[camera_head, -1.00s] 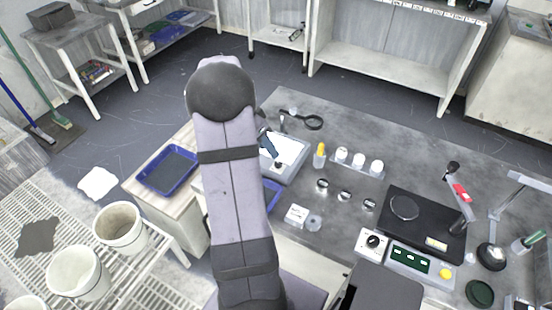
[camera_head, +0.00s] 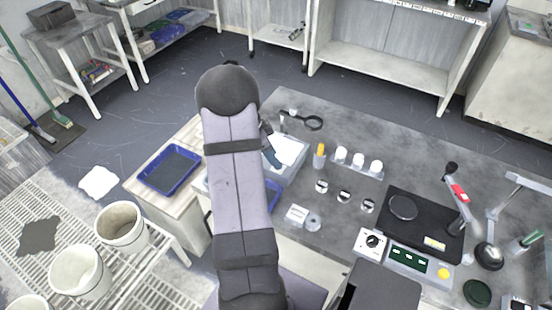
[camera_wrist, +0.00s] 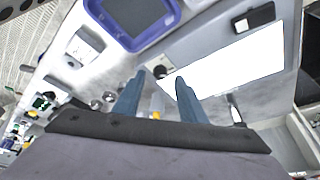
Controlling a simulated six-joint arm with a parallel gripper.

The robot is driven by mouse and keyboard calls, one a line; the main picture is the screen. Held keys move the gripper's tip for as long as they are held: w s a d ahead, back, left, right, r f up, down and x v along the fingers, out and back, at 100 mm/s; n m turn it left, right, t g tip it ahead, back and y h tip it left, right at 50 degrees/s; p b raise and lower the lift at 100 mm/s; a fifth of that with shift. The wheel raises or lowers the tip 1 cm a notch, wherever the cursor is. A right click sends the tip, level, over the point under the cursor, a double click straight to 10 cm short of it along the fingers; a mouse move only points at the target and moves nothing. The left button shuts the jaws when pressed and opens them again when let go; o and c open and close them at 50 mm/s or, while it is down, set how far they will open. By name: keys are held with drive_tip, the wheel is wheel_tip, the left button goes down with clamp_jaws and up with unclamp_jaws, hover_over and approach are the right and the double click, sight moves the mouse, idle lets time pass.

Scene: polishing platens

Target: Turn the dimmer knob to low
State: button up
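A grey light panel with a bright white face (camera_head: 290,149) lies on the bench, partly hidden by my arm. In the wrist view its white face (camera_wrist: 230,65) fills the upper right. A small dark round knob (camera_wrist: 160,72) sits beside the white face's left corner, between and beyond my fingertips; its setting cannot be read. My gripper (camera_wrist: 161,78) is open, its two blue-grey fingers apart; contact with the knob cannot be told. In the head view my gripper (camera_head: 270,155) is over the panel. A second black knob (camera_head: 372,240) is on a white box at the right.
A dark switch (camera_wrist: 254,18) sits on the panel's far edge. A blue tray (camera_wrist: 174,20) is at the top of the wrist view. Several white-capped jars (camera_head: 358,162), a yellow-topped bottle (camera_head: 320,150) and a magnifier (camera_head: 313,122) stand near the panel. A black plate device (camera_head: 425,215) is further right.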

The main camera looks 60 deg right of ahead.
drive_tip(key=shift+x, duration=1.4)
clamp_jaws()
